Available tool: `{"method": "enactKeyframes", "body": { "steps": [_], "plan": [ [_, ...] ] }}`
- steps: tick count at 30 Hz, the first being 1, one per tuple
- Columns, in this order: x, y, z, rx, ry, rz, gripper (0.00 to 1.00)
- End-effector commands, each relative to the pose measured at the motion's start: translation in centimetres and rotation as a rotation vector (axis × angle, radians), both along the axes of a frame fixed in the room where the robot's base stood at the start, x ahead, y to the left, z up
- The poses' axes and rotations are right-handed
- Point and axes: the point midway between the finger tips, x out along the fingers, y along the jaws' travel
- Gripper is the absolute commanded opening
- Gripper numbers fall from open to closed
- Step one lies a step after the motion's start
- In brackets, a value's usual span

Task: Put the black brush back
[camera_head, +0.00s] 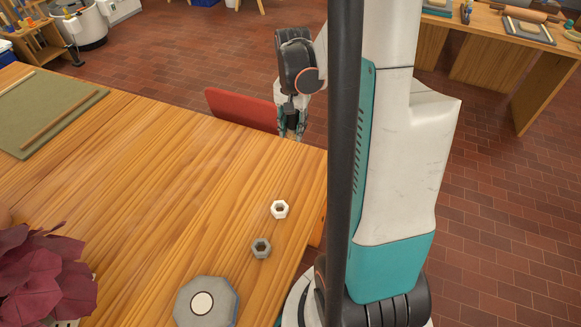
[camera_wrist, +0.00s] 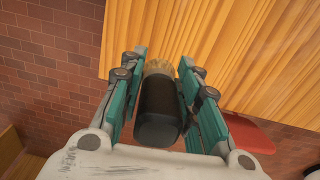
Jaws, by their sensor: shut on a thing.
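The black brush (camera_wrist: 158,112) is in my gripper in the wrist view. It has a thick black handle toward the camera and pale tan bristles at the far end. My gripper (camera_wrist: 160,72) is shut on it, with a teal finger on each side. In the head view my gripper (camera_head: 292,132) hangs by the far right edge of the wooden table (camera_head: 160,190), close to a red chair back. The brush cannot be made out in the head view.
A white hex nut (camera_head: 280,210), a grey hex nut (camera_head: 261,248) and a grey octagonal block (camera_head: 207,303) sit near the table's right edge. A dark red plant (camera_head: 45,275) is front left, a green mat (camera_head: 45,112) back left. The red chair (camera_head: 240,109) stands behind the table.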

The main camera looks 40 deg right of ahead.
Motion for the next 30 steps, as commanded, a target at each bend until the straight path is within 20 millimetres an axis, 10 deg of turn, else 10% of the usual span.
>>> {"method": "enactKeyframes", "body": {
  "steps": [11,30],
  "plan": [
    [0.0,0.0,-1.2,0.0,0.0,0.001,0.06],
    [0.0,0.0,-15.1,0.0,0.0,0.001,0.06]
  ]
}}
